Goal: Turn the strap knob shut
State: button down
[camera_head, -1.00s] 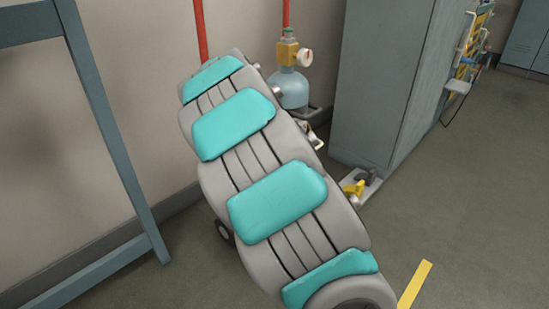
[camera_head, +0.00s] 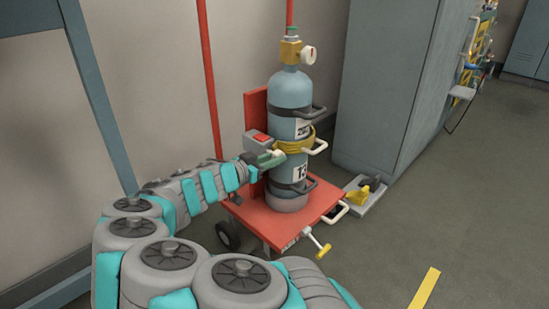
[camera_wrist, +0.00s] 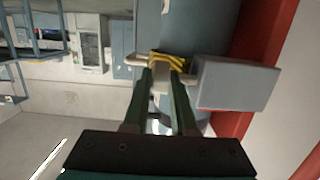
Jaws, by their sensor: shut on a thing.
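A blue-grey gas cylinder (camera_head: 290,92) stands upright on a red cart (camera_head: 262,222), with dark straps (camera_head: 297,188) around it. My gripper (camera_head: 275,158) reaches in from the left at mid-height of the cylinder, just below the yellow coil. In the wrist view, my gripper (camera_wrist: 165,75) has its two green fingers on either side of a small pale piece, which I take for the strap knob (camera_wrist: 162,79). Its tip also shows pale at the fingers in the head view (camera_head: 277,152). Most of the knob is hidden, and its turn angle cannot be told.
Yellow coil (camera_head: 298,146) wraps the cylinder. A grey cabinet (camera_head: 390,80) stands right; a yellow-handled item (camera_head: 360,193) lies on the floor.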

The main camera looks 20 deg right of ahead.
jog(key=h, duration=0.2)
jog(key=f+t+h, duration=0.1)
jog(key=h, duration=0.1)
jog(key=t+h, duration=0.1)
jog(key=shift+w+f+h, duration=0.1)
jog(key=shift+f+h, duration=0.2)
jog(key=shift+h, duration=0.1)
jog(key=h, duration=0.1)
jog(key=t+h, duration=0.1)
jog(key=h, duration=0.2)
jog(key=shift+d+f+t, duration=0.2)
jog(key=shift+d+t, duration=0.1)
jog(key=shift+r+h, duration=0.1)
jog(key=shift+h, duration=0.5)
jog(key=shift+t, duration=0.3)
jog(key=c, duration=0.7)
grip_release()
